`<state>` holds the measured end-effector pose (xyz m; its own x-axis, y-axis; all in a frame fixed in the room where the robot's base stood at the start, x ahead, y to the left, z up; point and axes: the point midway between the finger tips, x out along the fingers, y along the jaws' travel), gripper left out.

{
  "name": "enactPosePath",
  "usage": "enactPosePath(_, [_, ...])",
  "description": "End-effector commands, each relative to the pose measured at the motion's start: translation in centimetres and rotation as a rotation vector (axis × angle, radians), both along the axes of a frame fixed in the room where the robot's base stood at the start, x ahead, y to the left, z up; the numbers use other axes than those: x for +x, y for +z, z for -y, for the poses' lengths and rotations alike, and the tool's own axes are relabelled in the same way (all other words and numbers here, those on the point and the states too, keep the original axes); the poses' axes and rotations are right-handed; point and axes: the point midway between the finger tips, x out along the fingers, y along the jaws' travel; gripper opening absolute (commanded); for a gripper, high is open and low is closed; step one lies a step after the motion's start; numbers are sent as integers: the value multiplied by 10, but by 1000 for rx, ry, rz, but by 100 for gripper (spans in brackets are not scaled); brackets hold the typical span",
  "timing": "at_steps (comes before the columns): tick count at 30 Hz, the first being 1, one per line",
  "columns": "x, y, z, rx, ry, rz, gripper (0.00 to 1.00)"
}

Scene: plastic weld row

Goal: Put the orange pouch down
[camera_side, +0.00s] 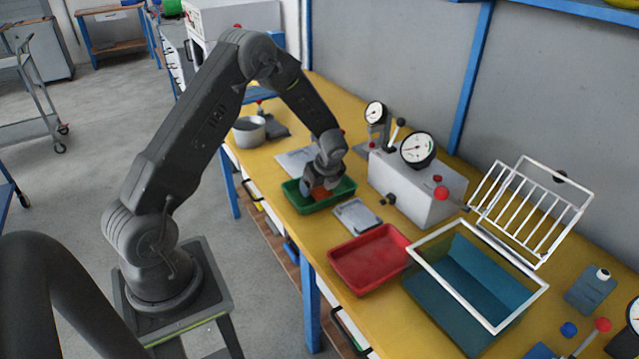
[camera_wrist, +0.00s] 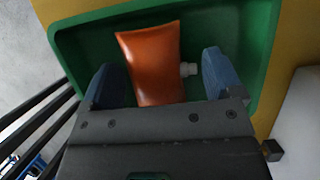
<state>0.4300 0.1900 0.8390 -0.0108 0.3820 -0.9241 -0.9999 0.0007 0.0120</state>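The orange pouch (camera_wrist: 152,62) has a white cap on its right side in the wrist view. It is in the green tray (camera_wrist: 85,42), and a small part of the pouch (camera_side: 319,194) shows under my gripper in the side view. My gripper (camera_wrist: 160,68) is open, with its blue fingers on either side of the pouch. There is a gap on the right, by the cap; the left finger is close to the pouch, and I cannot tell if it touches. In the side view my gripper (camera_side: 321,184) is low over the green tray (camera_side: 343,193).
A red tray (camera_side: 370,258) and a blue bin with a white rim (camera_side: 470,285) stand on the yellow bench. A grey box with a dial gauge (camera_side: 410,185) stands right of the green tray. A grey flat plate (camera_side: 357,216) lies between the trays.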

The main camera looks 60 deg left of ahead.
Motion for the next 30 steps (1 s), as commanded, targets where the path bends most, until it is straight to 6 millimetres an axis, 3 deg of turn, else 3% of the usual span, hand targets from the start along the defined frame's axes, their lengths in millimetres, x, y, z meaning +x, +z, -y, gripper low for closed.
enactPosePath(4, [0, 0, 0, 0, 0, 0, 99])
enactPosePath(14, [0, 7, 0, 1, 0, 2, 99])
enactPosePath(30, [1, 102, 38, 1, -1, 3, 99])
